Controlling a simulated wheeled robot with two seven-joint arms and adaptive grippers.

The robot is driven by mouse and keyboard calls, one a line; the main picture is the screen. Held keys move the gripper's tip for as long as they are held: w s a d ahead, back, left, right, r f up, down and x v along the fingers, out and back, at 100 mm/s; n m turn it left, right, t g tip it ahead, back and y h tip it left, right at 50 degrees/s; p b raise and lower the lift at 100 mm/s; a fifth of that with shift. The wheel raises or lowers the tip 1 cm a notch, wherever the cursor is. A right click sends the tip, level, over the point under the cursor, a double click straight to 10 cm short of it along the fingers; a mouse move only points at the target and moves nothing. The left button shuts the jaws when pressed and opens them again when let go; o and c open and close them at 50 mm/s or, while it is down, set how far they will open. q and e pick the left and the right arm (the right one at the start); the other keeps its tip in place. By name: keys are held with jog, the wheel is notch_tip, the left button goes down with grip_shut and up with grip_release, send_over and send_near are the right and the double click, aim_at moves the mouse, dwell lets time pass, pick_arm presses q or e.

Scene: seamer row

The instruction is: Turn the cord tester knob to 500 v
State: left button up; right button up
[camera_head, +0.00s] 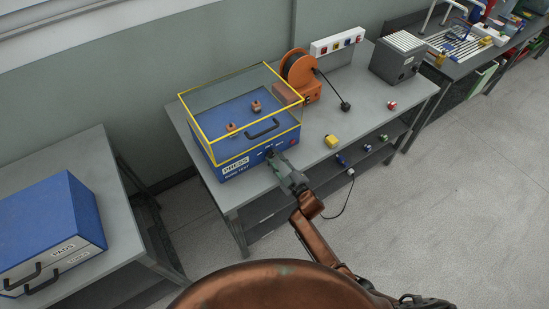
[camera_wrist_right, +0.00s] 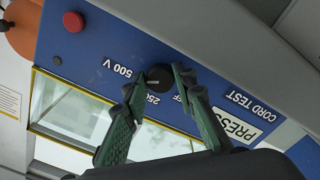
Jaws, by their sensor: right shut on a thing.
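The cord tester (camera_head: 240,155) is a blue box under a clear, yellow-edged lid, on the grey bench. Its blue front panel also shows upside down in the right wrist view (camera_wrist_right: 100,45). There the round black knob (camera_wrist_right: 160,76) sits among the marks "500 V", "250" and a partly hidden one. My right gripper (camera_head: 273,155) is at the box's front face. In the wrist view its two green fingers (camera_wrist_right: 158,84) are shut on the knob, one on each side. I cannot tell where the knob points. My left gripper is not in view.
A red button (camera_wrist_right: 73,22) is on the same panel. A black handle (camera_head: 262,129) crosses the lid front. An orange cord reel (camera_head: 305,88), a yellow block (camera_head: 331,141) and a grey box (camera_head: 397,60) stand to the right. A blue PADS case (camera_head: 45,220) is at left.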

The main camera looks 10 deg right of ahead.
jog(key=o, duration=1.2)
jog(key=shift+c, duration=0.2)
jog(key=v, duration=1.2)
jog(key=shift+f, duration=0.1)
